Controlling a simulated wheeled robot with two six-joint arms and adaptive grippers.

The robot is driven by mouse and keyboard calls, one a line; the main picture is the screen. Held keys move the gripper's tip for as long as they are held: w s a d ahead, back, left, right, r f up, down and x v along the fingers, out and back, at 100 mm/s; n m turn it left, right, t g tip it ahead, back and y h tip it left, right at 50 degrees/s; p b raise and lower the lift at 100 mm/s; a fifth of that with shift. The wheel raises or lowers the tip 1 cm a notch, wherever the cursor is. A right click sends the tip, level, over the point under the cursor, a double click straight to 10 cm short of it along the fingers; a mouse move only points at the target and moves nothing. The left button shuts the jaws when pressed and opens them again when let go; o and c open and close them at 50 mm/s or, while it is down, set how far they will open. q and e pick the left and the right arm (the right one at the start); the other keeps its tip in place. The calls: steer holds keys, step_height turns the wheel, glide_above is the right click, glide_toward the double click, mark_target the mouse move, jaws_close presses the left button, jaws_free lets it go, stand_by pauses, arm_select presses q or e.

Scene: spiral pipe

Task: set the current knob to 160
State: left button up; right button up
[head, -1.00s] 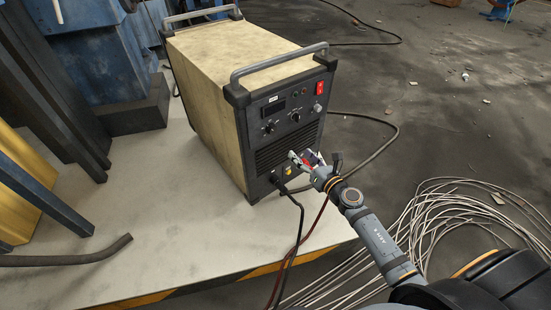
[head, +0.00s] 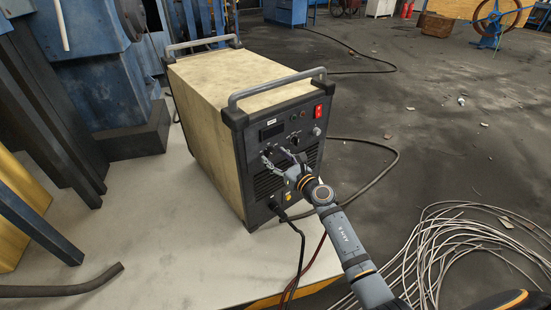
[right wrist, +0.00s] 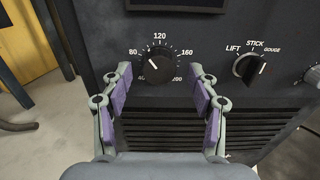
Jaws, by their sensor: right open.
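The current knob (right wrist: 157,66) is a round black knob on the dark front panel of the welding machine (head: 205,85). Its dial runs from 40 to 200, and its white mark points up-left, between 80 and 120. My right gripper (right wrist: 161,78) is open, with purple finger pads on either side of the lower part of the knob in the right wrist view. Whether the pads touch it or stop short of the panel I cannot tell. In the head view my right gripper (head: 275,157) is in front of the panel and partly hides the knob. My left gripper is out of view.
A selector knob (right wrist: 250,67) marked LIFT, STICK and GOUGE sits to the right, close to my right finger. A red switch (head: 318,111) is higher on the panel. Cables hang from the panel's bottom. Coiled wire (head: 450,255) lies on the floor at right.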

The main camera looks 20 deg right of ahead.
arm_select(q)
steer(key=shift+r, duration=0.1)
arm_select(e)
steer(key=shift+w, duration=0.2)
steer(key=c, duration=1.2)
steer(key=shift+o, duration=0.2)
